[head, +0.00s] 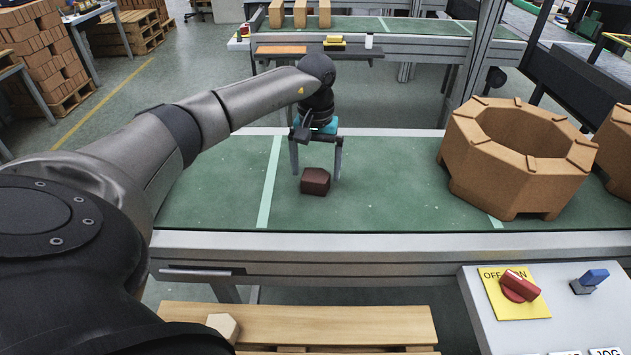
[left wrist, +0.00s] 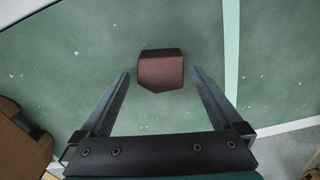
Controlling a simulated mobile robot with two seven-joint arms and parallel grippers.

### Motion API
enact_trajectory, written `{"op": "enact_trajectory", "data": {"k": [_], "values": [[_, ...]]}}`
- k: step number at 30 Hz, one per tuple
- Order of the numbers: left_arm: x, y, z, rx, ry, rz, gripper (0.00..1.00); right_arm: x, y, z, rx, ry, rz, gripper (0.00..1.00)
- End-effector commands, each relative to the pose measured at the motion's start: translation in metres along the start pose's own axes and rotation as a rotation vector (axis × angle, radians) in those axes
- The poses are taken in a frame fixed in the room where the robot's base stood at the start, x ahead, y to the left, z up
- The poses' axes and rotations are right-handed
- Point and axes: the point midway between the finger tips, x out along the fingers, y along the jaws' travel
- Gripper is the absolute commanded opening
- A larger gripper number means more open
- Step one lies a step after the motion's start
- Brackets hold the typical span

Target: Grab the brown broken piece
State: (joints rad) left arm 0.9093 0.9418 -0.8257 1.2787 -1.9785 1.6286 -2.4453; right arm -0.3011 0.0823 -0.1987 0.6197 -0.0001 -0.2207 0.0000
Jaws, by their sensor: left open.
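The brown broken piece (head: 315,182) is a small dark brown block on the green conveyor belt (head: 385,195), left of the middle of the head view. It also shows in the left wrist view (left wrist: 161,70), upper middle, just beyond the fingertips and roughly centred between them. My left gripper (head: 316,176) is open and empty, pointing down over the belt with its fingers on either side of the piece. The left wrist view shows both fingers (left wrist: 158,72) spread apart, with clear gaps to the piece. My right gripper is in neither view.
A large octagonal tan brick ring (head: 470,165) stands on the belt to the right, with another tan part at the right edge. A control panel (head: 560,305) with a red switch is at front right. A wooden pallet (head: 350,322) lies below the belt's near edge.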

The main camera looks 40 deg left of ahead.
Motion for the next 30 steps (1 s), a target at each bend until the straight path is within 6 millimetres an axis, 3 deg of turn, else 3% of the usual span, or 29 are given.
{"op": "enact_trajectory", "data": {"k": [5,12,30], "values": [[0.028,0.0,0.001,0.0,-0.003,-0.001,1.0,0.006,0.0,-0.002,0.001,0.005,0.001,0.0],[0.03,0.0,0.0,0.0,-0.001,0.0,1.0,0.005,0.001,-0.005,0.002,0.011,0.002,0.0],[0.029,0.0,0.0,0.0,-0.001,0.0,0.34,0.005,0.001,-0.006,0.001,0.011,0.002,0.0]]}}
